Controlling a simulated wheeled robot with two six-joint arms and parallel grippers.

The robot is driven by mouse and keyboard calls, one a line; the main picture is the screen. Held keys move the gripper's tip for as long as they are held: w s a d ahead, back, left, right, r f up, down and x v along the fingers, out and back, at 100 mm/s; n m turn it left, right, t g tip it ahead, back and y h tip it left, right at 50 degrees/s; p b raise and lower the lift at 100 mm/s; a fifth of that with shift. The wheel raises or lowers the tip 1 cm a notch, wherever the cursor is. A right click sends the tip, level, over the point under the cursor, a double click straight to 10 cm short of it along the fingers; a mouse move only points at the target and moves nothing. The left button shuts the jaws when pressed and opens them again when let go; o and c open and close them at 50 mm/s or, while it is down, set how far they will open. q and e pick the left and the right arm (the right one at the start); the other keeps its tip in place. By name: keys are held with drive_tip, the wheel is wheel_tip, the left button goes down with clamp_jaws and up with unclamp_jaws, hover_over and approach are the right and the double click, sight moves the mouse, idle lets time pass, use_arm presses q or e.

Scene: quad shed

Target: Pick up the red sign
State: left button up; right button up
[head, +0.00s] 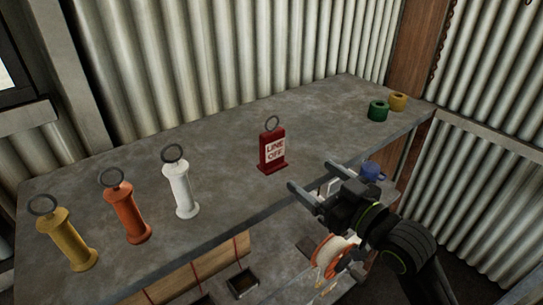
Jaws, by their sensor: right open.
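The red sign (272,152) stands upright on the grey bench top, with a white label reading "LINE OFF" and a dark ring on top. My right gripper (311,175) comes in from the lower right, open and empty. In the picture its fingers are to the right of the sign and a little below it, near the bench's front edge, apart from the sign. My left gripper does not show.
On the bench (225,150), yellow (68,240), orange (128,215) and white (181,190) ringed posts stand at left. Green (378,111) and yellow (398,102) rolls sit at the back right. A spool (334,255) and a blue item (371,171) show below the front edge. Corrugated walls stand behind.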

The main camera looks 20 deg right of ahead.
sight(275, 147)
drive_tip(key=b+x, duration=0.3)
drive_tip(key=x, duration=0.7)
drive_tip(key=shift+f+b, duration=0.1)
drive_tip(key=shift+b, duration=0.2)
drive_tip(key=shift+w+a, duration=0.1)
drive_tip(key=shift+w, duration=0.2)
drive_tip(key=p+x, duration=0.2)
drive_tip(key=x, duration=0.2)
drive_tip(key=shift+w, duration=0.35)
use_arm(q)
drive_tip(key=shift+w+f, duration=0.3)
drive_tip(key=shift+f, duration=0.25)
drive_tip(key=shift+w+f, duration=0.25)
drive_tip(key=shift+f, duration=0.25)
use_arm(e)
drive_tip(key=c, duration=1.1)
